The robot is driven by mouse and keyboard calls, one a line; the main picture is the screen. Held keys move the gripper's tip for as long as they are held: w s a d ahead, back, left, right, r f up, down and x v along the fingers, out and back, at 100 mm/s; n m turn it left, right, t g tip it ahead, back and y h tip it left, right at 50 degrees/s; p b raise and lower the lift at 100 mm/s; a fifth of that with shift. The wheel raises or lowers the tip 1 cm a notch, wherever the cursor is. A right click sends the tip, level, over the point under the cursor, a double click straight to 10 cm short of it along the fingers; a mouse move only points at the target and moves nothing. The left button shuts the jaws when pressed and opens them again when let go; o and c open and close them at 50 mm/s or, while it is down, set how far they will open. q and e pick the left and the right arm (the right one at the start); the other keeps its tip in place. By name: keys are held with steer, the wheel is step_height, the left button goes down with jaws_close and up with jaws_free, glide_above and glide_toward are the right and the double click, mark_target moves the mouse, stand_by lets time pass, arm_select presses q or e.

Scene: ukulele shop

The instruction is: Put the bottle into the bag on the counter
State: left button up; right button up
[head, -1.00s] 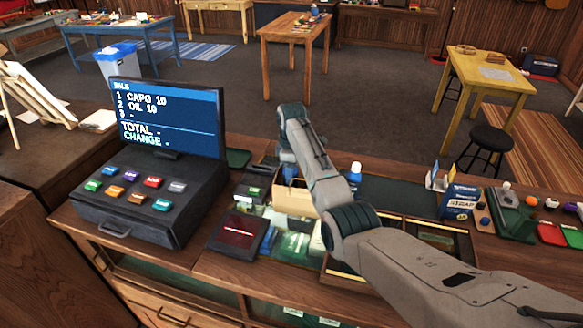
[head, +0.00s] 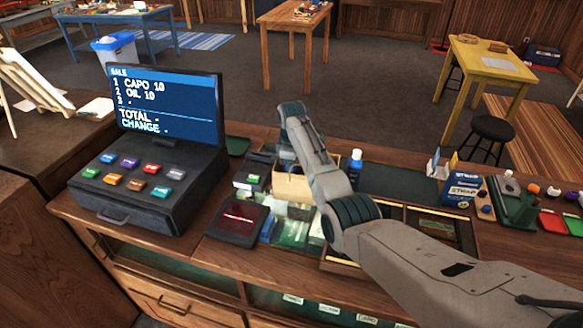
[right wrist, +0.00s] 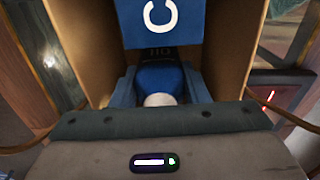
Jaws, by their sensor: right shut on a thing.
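The brown paper bag (head: 293,187) stands open on the counter (head: 222,262), partly hidden behind my right arm. In the right wrist view the bag's brown walls (right wrist: 78,45) rise on both sides of my right gripper (right wrist: 158,92). The gripper is shut on a dark blue bottle (right wrist: 160,74) with a pale, rounded end towards the camera. The bottle is between the bag walls; whether it touches the bottom is hidden. A blue panel with a white letter C (right wrist: 160,18) is just beyond it. The head view hides the right gripper. My left gripper is not in view.
Another blue bottle with a white cap (head: 356,160) stands on the counter behind my arm. The cash register (head: 135,185) is at left, with a dark red-lit pad (head: 238,222) beside it. A blue strap box (head: 463,187) and small goods stand at right.

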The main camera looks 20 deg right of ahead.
stand_by(0.3)
steer(key=o, duration=1.2)
